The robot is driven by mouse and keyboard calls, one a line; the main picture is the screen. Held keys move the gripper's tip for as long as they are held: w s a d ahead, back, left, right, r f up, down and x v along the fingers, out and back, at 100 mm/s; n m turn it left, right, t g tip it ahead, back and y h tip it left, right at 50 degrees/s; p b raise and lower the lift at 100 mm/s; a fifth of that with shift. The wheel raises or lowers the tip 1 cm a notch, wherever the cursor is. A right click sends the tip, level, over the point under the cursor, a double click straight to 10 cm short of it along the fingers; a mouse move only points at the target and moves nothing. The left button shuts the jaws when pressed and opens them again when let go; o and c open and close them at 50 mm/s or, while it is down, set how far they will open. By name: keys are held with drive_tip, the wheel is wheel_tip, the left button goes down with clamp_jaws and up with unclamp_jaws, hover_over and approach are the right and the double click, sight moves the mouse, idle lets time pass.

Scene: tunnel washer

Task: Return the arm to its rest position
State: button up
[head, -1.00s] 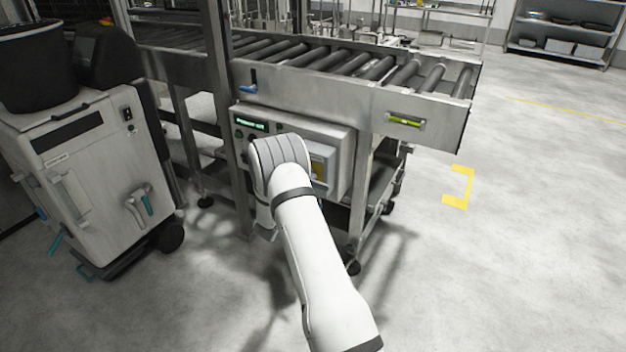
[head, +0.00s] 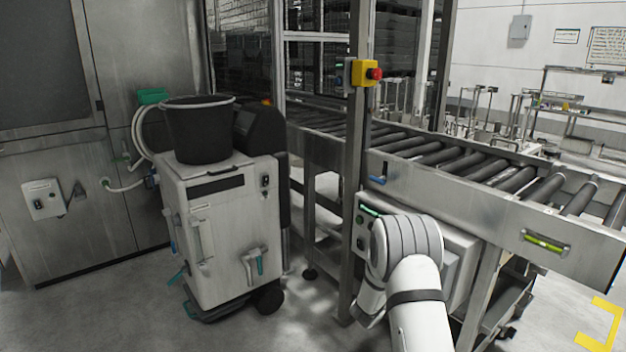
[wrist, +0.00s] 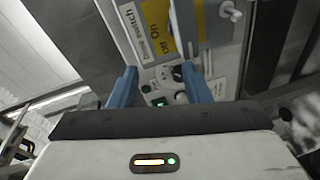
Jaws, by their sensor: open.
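My arm (head: 412,262) reaches out in front of the grey control box (head: 458,240) under the roller conveyor in the head view. The arm hides part of the box, and my gripper is not visible there. In the wrist view my gripper (wrist: 158,78) shows two blue fingers, spread apart with nothing between them. Beyond the fingers is the panel (wrist: 148,50), tilted in the picture, with a yellow "Off On" label (wrist: 157,22), a black knob (wrist: 178,73) and a lit green button (wrist: 181,97). I cannot tell the exact gap between fingers and panel.
The roller conveyor (head: 520,222) runs above the box, with a metal post (head: 359,130) carrying a red emergency button (head: 374,73). A wheeled machine (head: 225,225) with a black bucket (head: 197,130) stands left. Grey floor (head: 120,310) is clear at front left.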

drive_tip(key=a+r+m+y+p, duration=0.1)
drive_tip(key=a+r+y+p, duration=0.15)
drive_tip(key=r, duration=0.35)
drive_tip(key=a+r+y+p, duration=0.1)
drive_tip(key=a+r+y, duration=0.3)
drive_tip(key=r, duration=0.2)
drive_tip(key=s+a+r+m+g+y+p, duration=0.1)
drive_tip(key=s+a+r+g+y+p, duration=0.15)
drive_tip(key=s+a+r+y, duration=0.5)
drive_tip(key=s+r+m+g+p, duration=0.1)
drive_tip(key=s+r+g+p, duration=0.1)
drive_tip(key=s, duration=0.9)
drive_tip(key=s+a+r+m+g+h+p, duration=0.1)
drive_tip(key=s+r, duration=0.4)
drive_tip(key=s, duration=0.6)
drive_tip(key=s+a+r+m+g+h+p, duration=0.1)
drive_tip(key=s+r+m+g+p, duration=0.1)
drive_tip(key=s, duration=1)
wheel_tip(320, 180, up, 2)
drive_tip(key=shift+r+g+p, duration=0.1)
drive_tip(key=shift+g+p, duration=0.65)
drive_tip(key=shift+p, duration=0.15)
